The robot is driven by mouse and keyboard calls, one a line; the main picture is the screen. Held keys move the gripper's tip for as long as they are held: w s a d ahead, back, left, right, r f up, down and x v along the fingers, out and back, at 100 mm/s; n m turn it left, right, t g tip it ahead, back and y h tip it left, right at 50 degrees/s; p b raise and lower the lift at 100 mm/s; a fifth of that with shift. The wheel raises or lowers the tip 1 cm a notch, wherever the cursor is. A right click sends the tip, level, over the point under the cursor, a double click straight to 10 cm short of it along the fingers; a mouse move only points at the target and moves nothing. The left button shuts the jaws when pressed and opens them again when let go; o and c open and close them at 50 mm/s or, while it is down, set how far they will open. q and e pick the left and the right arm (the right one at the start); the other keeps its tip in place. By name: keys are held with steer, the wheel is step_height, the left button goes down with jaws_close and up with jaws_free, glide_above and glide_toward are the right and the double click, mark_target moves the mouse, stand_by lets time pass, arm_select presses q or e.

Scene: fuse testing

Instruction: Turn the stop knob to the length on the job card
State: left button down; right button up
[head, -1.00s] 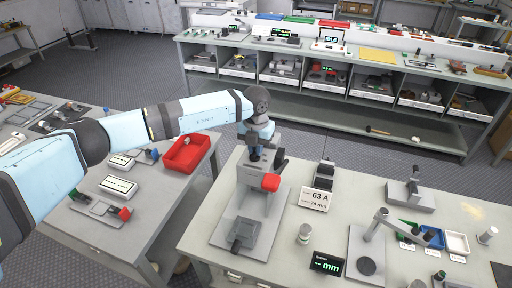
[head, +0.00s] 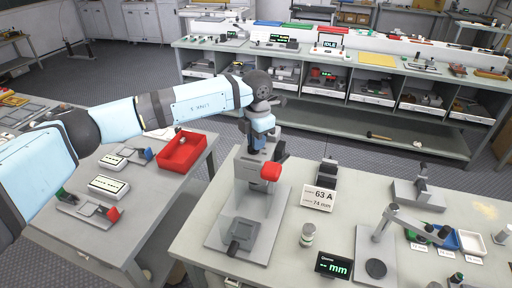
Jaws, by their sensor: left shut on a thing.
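My left gripper (head: 258,146) points down at the top of the grey stop device (head: 246,166) and is shut on what appears to be its stop knob. The knob is hidden by the fingers. The device has a red block (head: 271,173) on its right side and a grey base plate (head: 259,209) in front. The job card (head: 319,198) stands to its right and reads 63 A and 74 mm. A small black display (head: 333,266) in front shows dashes and mm. My right gripper is not in view.
A red bin (head: 182,152) sits on the side table at left. Right of the card are a lever fixture (head: 384,236), a blue tray (head: 444,240) and a white tray (head: 472,242). A small cylinder (head: 308,235) stands before the card. A shelf bench (head: 345,85) runs behind.

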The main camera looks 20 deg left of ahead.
arm_select(q)
steer(key=shift+m+b, duration=0.35)
steer(key=shift+m, duration=0.15)
steer(key=shift+r+m, duration=0.1)
steer(key=shift+m, duration=0.3)
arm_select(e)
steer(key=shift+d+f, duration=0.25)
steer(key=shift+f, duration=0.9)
arm_select(q)
steer(key=c, duration=1.2)
jaws_free()
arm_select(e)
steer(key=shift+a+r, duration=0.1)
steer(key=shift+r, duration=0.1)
